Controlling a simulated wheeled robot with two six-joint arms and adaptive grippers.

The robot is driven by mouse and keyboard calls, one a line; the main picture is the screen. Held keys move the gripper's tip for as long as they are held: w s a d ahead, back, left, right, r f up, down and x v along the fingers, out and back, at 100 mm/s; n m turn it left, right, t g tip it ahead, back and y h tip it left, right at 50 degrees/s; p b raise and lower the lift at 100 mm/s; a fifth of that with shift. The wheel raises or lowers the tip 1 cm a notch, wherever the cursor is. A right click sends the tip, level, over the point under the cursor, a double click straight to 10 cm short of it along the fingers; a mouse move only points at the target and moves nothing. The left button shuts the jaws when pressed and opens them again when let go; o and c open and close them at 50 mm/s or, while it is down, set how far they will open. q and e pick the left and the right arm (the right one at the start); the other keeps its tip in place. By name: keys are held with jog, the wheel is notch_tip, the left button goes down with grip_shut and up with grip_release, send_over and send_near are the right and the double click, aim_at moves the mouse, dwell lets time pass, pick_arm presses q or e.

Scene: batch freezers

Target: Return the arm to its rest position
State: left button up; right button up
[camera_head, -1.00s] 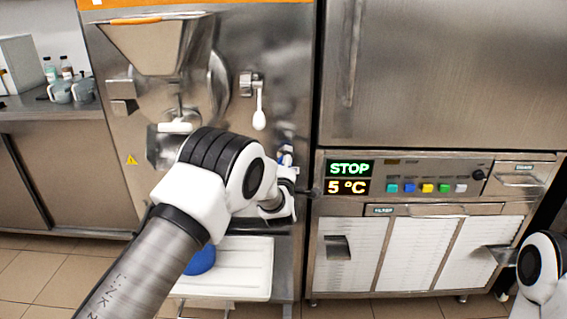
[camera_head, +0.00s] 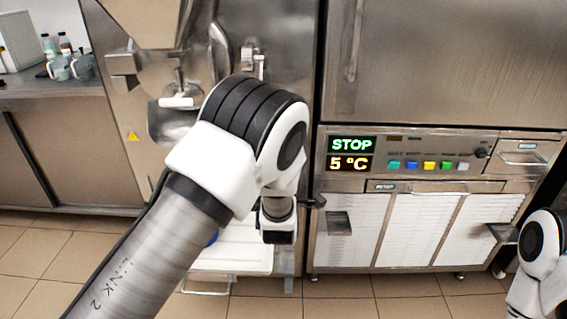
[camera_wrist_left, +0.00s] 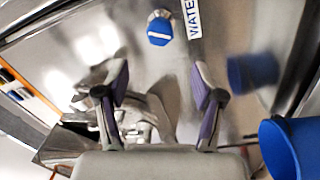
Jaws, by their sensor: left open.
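My left arm (camera_head: 150,260) comes in from the lower left of the head view, bent in front of the steel batch freezer (camera_head: 295,80). Its wrist (camera_head: 278,222) points downward; the gripper's fingers are not discernible there. In the left wrist view my left gripper (camera_wrist_left: 160,78) is open, its two purple-lined fingers spread with nothing between them. A blue container (camera_wrist_left: 293,150) is beside it at the lower right of the wrist view. In the head view only a sliver of blue (camera_head: 213,238) shows behind my arm. My right arm (camera_head: 540,250) shows at the right edge; its gripper is out of view.
A blue knob (camera_wrist_left: 160,32) stands by a WATER label (camera_wrist_left: 192,18). The right machine's display (camera_head: 351,154) reads STOP, 5 °C. A white tray (camera_head: 232,262) lies below my left arm. A counter (camera_head: 75,93) with jugs is at left. Tiled floor lies in front.

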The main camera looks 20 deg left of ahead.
pick_arm(q)
jog(key=s+a+f+m+g+p, duration=0.1)
jog(key=s+a+f+g+p, duration=0.2)
jog(key=s+f, duration=0.3)
jog(key=s+a+f+m+g+h+p, duration=0.1)
jog(key=s+a+f+g+p, duration=0.15)
jog(key=s+f, duration=0.35)
jog(key=s+a+f+m+g+p, duration=0.1)
jog(key=s+a+f+g+p, duration=0.25)
jog(key=s+f, duration=0.2)
jog(key=s+d+f+m+g+h+p, duration=0.1)
jog(key=s+m+g, duration=0.3)
jog(key=s, duration=0.9)
jog(key=s+d+f+m+g+h, duration=0.3)
jog(key=s+m+g, duration=0.2)
jog(key=s+m, duration=0.4)
jog(key=s, duration=0.4)
jog(key=shift+s+d+f+m+p, duration=0.2)
jog(key=shift+s+d+m+p, duration=0.1)
jog(key=shift+s+d+p, duration=0.1)
jog(key=shift+w+a, duration=0.1)
dwell(3.2)
